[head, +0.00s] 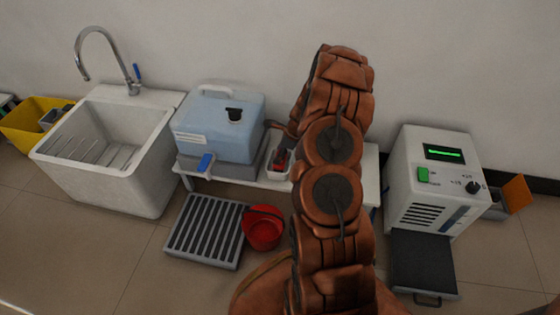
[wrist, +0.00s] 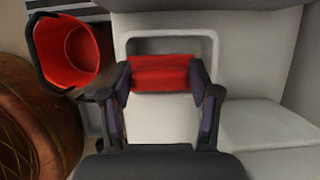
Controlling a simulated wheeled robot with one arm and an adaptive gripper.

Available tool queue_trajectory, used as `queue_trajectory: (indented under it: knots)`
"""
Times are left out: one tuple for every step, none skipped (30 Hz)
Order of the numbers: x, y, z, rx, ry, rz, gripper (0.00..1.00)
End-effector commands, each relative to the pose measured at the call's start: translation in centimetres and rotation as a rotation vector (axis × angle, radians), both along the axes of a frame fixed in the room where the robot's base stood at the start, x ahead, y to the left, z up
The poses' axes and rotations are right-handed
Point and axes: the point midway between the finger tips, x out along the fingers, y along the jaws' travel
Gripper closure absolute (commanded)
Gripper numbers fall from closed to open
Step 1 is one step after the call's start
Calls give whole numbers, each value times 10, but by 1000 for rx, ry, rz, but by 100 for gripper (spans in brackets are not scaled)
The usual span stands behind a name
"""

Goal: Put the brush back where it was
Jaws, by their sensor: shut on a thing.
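The brush (wrist: 160,76) shows only as a red part between the two dark fingers of my gripper (wrist: 160,88), which is shut on it. In the wrist view it lies at the opening of a white holder (wrist: 210,48), within its rim. I cannot tell how deep it sits. In the head view the red part (head: 281,160) is at the white holder (head: 277,174) on the low white bench, just right of the blue water container. My arm covers part of that area, and the brush's bristles are hidden.
The blue water container (head: 222,125) stands close left of the holder. A red bucket (head: 263,228) is on the floor in front, beside a grey slatted grate (head: 205,230). A white sink (head: 105,145) is left; a white machine (head: 432,185) is right.

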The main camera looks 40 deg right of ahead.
Motion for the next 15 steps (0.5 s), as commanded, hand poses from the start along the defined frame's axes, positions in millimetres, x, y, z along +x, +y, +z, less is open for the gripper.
queue_trajectory:
  knots:
    - [0,0,-8,0,2,-1,66]
    - [-1,0,-12,0,2,-1,66]
    - [-1,0,-19,1,2,0,66]
    - [-1,0,-23,1,2,-1,66]
    - [-1,0,-27,1,2,-1,66]
    - [-1,-1,-31,2,1,-2,66]
    - [-1,-1,-32,1,1,-4,66]
    - [-1,-1,-33,0,0,-4,66]
    - [-1,-2,-33,0,0,-4,66]
    - [-1,-2,-33,0,0,-4,66]
    - [-1,-2,-32,-1,0,-4,66]
    - [-1,-2,-32,-1,0,-4,66]
    - [-1,-2,-31,-1,0,-4,66]
    - [-1,-2,-31,-1,0,-4,66]
    - [-1,-2,-32,-1,0,-4,66]
